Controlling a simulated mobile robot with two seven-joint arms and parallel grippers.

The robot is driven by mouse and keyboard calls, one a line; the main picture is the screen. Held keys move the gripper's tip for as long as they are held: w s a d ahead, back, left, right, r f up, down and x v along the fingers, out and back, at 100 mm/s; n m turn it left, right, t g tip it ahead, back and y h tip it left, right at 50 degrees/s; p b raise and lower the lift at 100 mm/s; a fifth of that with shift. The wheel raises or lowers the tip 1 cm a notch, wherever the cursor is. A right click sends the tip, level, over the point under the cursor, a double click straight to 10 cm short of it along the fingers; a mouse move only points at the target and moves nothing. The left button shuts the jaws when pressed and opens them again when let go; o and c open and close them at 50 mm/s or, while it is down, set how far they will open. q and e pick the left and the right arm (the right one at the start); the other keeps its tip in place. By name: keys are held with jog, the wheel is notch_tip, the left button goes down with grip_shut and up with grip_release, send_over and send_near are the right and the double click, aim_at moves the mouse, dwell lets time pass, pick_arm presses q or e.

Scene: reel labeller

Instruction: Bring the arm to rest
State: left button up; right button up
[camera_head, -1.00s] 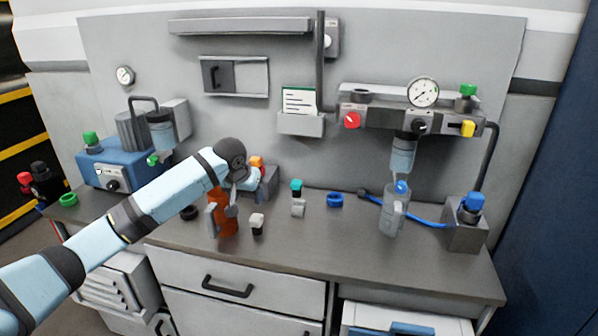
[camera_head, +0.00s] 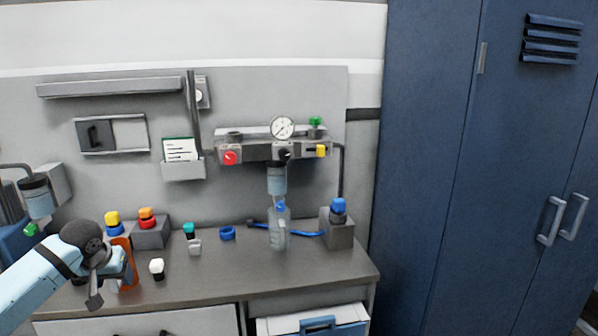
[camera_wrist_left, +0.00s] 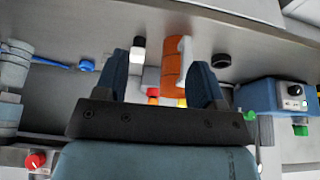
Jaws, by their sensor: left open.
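My left arm comes in at the lower left of the head view. Its gripper (camera_head: 112,284) is in front of an orange cylindrical object (camera_head: 128,268) standing on the workbench and partly hides it. In the left wrist view the gripper (camera_wrist_left: 163,72) has its two dark fingers spread apart. The orange object (camera_wrist_left: 172,72) shows beyond and between them, beside a pale handle-like part. Nothing is clearly held. My right gripper is in neither view.
The workbench (camera_head: 215,275) carries a white-capped bottle (camera_head: 157,268), a blue ring (camera_head: 227,233), a clear bottle (camera_head: 278,235) and a grey block with a blue cap (camera_head: 338,230). A gauge panel (camera_head: 250,151) hangs behind. A blue cabinet (camera_head: 430,170) stands at the right.

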pick_arm(q)
jog(key=s+d+f+m+t+h, duration=0.2)
jog(key=s+d+f, duration=0.6)
jog(key=d+f, duration=0.3)
jog(key=s+d+f+m+t+h, duration=0.1)
jog(key=s+d+f+m+h, duration=0.1)
jog(key=s+d+f, duration=0.7)
jog(key=s+d+f+m+t, duration=0.1)
jog(key=s+d+f+t, duration=0.15)
jog(key=s, duration=0.55)
jog(key=s+d+f+t, duration=0.1)
jog(key=s+d+f, duration=0.3)
jog(key=s, duration=0.4)
notch_tip(320, 180, up, 13)
jog(key=p, duration=1.4)
jog(key=shift+a+m, duration=0.3)
jog(key=shift+a, duration=0.05)
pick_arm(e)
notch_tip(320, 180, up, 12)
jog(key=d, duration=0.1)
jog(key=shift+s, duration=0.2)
pick_arm(q)
jog(key=shift+f, duration=0.1)
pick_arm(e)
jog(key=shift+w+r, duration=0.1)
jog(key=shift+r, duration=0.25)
